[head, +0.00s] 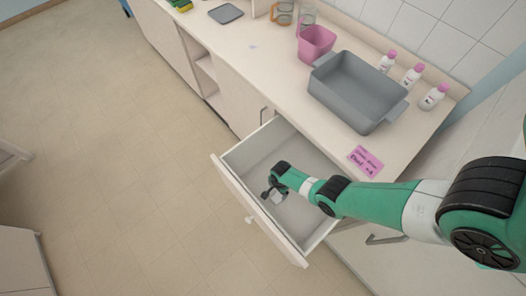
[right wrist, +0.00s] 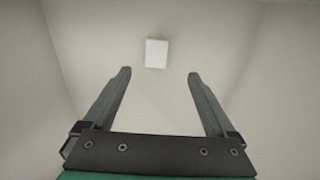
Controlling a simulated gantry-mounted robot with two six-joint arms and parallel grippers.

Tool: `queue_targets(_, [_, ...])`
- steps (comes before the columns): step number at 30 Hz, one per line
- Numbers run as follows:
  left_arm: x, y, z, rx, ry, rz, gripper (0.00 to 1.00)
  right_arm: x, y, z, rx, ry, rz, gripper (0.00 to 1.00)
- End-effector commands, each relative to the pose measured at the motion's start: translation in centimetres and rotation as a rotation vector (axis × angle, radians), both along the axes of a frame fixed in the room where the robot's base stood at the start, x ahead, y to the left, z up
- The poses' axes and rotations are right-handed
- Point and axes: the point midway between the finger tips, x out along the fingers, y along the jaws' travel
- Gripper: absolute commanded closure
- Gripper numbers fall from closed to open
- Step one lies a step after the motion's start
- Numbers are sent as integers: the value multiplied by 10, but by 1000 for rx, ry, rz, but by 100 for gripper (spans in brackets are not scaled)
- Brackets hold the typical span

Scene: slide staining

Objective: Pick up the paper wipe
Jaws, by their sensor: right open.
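The paper wipe appears to be the small white rectangular piece (right wrist: 157,53) on the drawer floor. In the right wrist view it lies just beyond the fingertips, roughly centred between them, and nothing touches it. My right gripper (right wrist: 158,75) is open and empty. In the head view the right gripper (head: 270,192) reaches down inside the open drawer (head: 257,153). A small pale patch beside the gripper there may be the wipe, but it is too small to tell. My left gripper is in neither view.
The drawer walls surround my right gripper. On the counter above are a grey basin (head: 345,92), a pink container (head: 316,43), a pink note (head: 366,160) and white bottles with pink caps (head: 411,76). A grey flat pad (head: 226,13) lies farther back.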

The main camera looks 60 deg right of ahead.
Motion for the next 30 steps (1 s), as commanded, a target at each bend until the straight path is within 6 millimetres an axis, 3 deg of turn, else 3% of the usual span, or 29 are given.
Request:
queue_targets(5, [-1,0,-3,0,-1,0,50,-1,0,-4,0,1,0,9])
queue_targets(15, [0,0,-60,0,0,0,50,0,0,-60,0,0,1,9])
queue_targets(23, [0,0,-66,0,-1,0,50,1,0,-66,0,-1,1,9])
queue_targets(30, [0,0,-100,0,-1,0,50,2,3,-102,1,2,2,9])
